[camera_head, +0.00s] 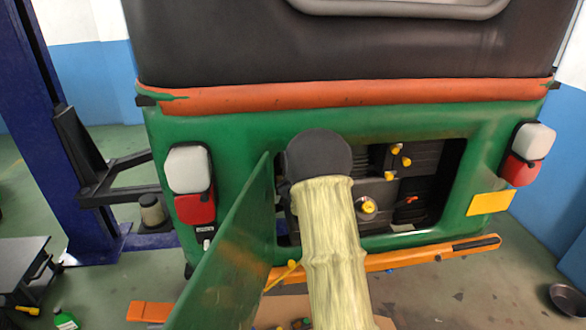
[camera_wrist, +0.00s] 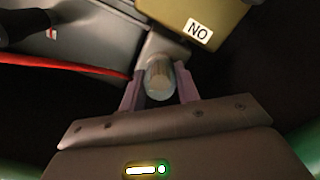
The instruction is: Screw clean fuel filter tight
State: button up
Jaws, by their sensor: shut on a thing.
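The fuel filter (camera_wrist: 160,72), a small pale cylinder with a tan end, sits between my fingers in the wrist view. It lies against a grey block (camera_wrist: 162,46) behind it. I cannot tell how tightly it is seated. My gripper (camera_wrist: 159,88) is shut on the filter, with one pinkish finger on each side. In the head view my arm reaches into the open rear bay (camera_head: 435,190) of the green rickshaw (camera_head: 400,122). My gripper and the filter are hidden there behind my arm.
The open green door (camera_head: 228,260) stands close left of my arm. Yellow caps (camera_head: 368,206) show in the bay to its right. In the wrist view, an olive box (camera_wrist: 225,20) labelled "NO" is above right and a red cable (camera_wrist: 85,68) runs left. An orange bumper (camera_head: 400,258) lies below.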

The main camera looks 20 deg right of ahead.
jog(key=shift+m+b, duration=1)
jog(key=shift+m, duration=0.6)
jog(key=shift+r+m, duration=0.1)
jog(key=shift+m, duration=0.3)
jog(key=shift+b, duration=0.35)
jog(key=shift+d+m+b, duration=0.1)
jog(key=shift+m+b, duration=0.6)
jog(key=shift+m, duration=0.7)
jog(key=o, duration=0.5)
jog(key=shift+r, duration=0.1)
jog(key=o, duration=0.5)
jog(key=shift+w, duration=0.15)
jog(key=shift+c, duration=0.3)
